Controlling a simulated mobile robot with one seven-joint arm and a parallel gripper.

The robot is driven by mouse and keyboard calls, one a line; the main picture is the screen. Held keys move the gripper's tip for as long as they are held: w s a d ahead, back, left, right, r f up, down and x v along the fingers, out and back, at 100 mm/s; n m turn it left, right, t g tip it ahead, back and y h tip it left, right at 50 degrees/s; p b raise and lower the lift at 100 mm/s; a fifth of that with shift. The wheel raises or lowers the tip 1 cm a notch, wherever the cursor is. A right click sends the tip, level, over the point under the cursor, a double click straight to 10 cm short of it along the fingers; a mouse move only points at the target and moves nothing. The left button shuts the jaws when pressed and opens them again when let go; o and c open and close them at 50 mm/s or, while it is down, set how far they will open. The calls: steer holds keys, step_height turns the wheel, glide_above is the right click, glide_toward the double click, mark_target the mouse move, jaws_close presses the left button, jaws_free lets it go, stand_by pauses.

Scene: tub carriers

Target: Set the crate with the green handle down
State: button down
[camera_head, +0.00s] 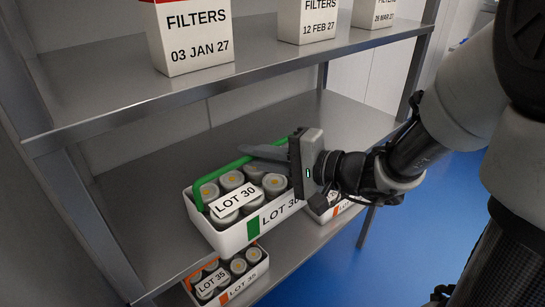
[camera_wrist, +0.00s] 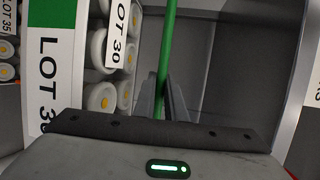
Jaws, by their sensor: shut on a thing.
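The crate with the green handle (camera_head: 225,240) is a white tub labelled LOT 30, with a green patch on its front and several grey cans inside. Its green handle (camera_head: 215,171) stands up over the cans. My gripper (camera_head: 265,156) is shut on the handle. In the wrist view the handle (camera_wrist: 168,40) runs down between my two fingers (camera_wrist: 165,98). The crate looks roughly level over the lower shelf (camera_head: 140,195). I cannot tell whether its base touches the shelf; its underside is hidden.
The upper shelf (camera_head: 120,95) bears FILTERS boxes (camera_head: 195,45) above. Bare shelf shows behind the held crate.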

steer(key=f+b+x, duration=0.1)
steer(key=b+x, duration=0.1)
steer(key=x, duration=0.9)
steer(key=shift+a, duration=0.2)
steer(key=shift+w+f+b, duration=0.15)
steer(key=shift+b, duration=0.3)
steer(key=c, duration=1.8)
jaws_free()
steer(key=shift+f, duration=0.15)
steer(key=p+v, duration=0.2)
steer(key=v, duration=1)
steer(key=shift+d+p, duration=0.15)
steer(key=shift+p, duration=0.2)
